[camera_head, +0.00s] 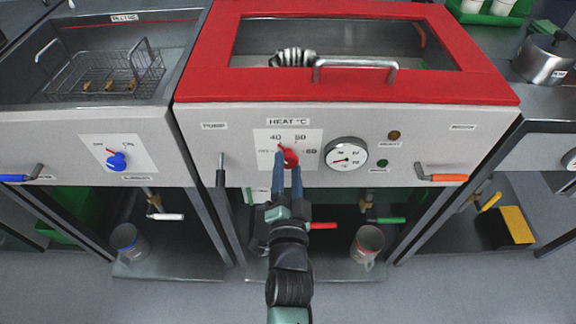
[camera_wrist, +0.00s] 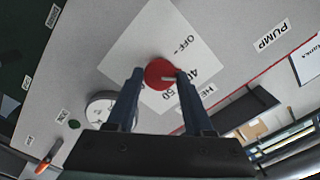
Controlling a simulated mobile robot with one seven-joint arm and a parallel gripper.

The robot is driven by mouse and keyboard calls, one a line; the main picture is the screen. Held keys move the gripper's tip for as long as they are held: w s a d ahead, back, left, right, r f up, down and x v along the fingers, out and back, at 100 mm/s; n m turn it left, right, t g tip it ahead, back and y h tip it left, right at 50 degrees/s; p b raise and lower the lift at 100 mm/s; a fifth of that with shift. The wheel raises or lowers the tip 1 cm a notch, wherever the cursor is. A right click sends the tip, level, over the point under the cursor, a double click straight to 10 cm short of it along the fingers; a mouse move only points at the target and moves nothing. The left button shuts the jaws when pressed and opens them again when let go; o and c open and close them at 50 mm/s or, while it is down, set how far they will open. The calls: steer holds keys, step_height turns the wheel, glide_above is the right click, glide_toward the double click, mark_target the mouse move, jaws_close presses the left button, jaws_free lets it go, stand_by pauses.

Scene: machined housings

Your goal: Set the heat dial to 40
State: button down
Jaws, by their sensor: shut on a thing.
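The red heat dial (camera_head: 289,157) sits on a white plate (camera_head: 264,136) marked OFF, 40, 50 and 60, under the label HEAT °C. In the wrist view my gripper (camera_wrist: 158,76) is shut on the dial; the fingers partly cover the 60.
A round gauge (camera_head: 346,154) is right of the dial. A grey pump lever (camera_head: 220,170) is left, and an orange-handled lever (camera_head: 442,177) is right. The red lid (camera_head: 400,90) with its bar handle is above. A blue knob (camera_head: 117,161) is on the neighbouring unit.

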steer(key=shift+m, duration=0.8)
steer(key=shift+c, duration=1.5)
jaws_free()
steer(key=s, duration=1.3)
